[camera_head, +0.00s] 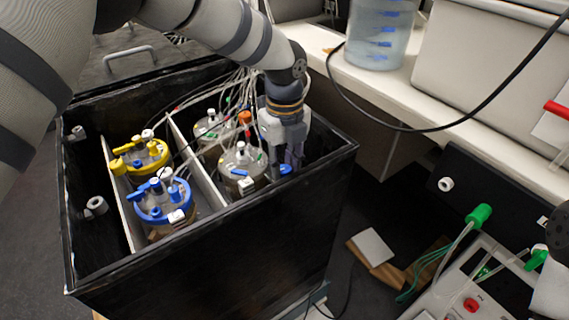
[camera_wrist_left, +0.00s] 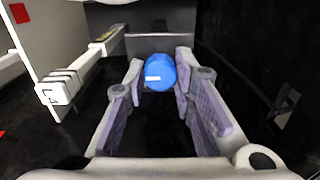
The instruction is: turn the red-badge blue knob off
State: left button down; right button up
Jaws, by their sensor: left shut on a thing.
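The blue knob (camera_head: 285,169) sits at the front right inside the black box, at the inner wall. In the left wrist view the blue knob (camera_wrist_left: 159,72) lies between the fingertips, with a small white mark on its face. My left gripper (camera_head: 291,156) reaches down over the box's right corner and is shut on the knob. In the wrist view the left gripper (camera_wrist_left: 160,80) has a finger on each side of it. A red badge (camera_wrist_left: 19,13) shows on a pale panel at upper left of the wrist view. My right gripper is not clearly seen.
The black box (camera_head: 210,255) holds several vessels with tubing, including a yellow-topped one (camera_head: 152,152) and a blue-topped one (camera_head: 165,212). A bench (camera_head: 385,95) carries a clear container (camera_head: 381,40); a black cable (camera_head: 440,129) hangs across.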

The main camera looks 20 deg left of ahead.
aim_at(285, 168)
pick_arm(q)
jog(key=c, duration=1.3)
grip_release()
jog(key=shift+f, duration=0.1)
jog(key=shift+c, duration=0.2)
notch_tip(285, 168, up, 12)
